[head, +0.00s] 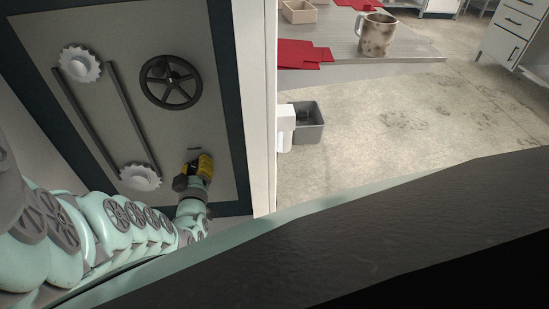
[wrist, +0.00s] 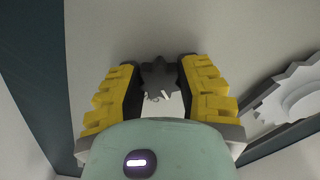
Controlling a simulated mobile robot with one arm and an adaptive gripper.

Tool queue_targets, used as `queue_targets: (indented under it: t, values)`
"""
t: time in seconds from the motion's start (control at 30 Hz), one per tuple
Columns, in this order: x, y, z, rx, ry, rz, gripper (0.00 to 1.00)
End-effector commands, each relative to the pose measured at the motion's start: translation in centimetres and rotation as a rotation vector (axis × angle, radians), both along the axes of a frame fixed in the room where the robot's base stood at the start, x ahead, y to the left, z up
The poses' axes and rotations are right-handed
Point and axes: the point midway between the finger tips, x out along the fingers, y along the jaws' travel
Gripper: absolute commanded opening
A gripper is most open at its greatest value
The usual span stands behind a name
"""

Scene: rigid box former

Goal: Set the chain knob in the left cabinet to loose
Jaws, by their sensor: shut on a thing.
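The left cabinet's grey back panel (head: 122,40) fills the left of the head view. In the wrist view a small dark, lobed knob (wrist: 159,76) sits on this panel, with a small white mark at its lower edge. I take it for the chain knob. My gripper (head: 198,167) has yellow fingers, which also show in the wrist view, one on each side of the knob. The gripper is shut on the knob. In the head view the gripper hides the knob. A short dark mark (head: 194,149) lies on the panel just above the gripper. I cannot read the knob's setting.
Two white sprockets (head: 80,64) with dark bars (head: 131,115) between them are left of my gripper. A black handwheel (head: 170,82) is above it. The cabinet's white side wall (head: 257,110) stands close on the right. A table with a mug (head: 376,35) is beyond.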

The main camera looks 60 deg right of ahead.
Motion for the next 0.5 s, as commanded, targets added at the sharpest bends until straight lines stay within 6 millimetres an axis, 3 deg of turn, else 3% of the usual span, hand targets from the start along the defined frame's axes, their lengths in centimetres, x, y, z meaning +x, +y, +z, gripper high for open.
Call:
queue_targets:
  t: [0.5]
  values:
    - [0.25,0.07,-0.15,-0.294,0.334,0.002,0.00]
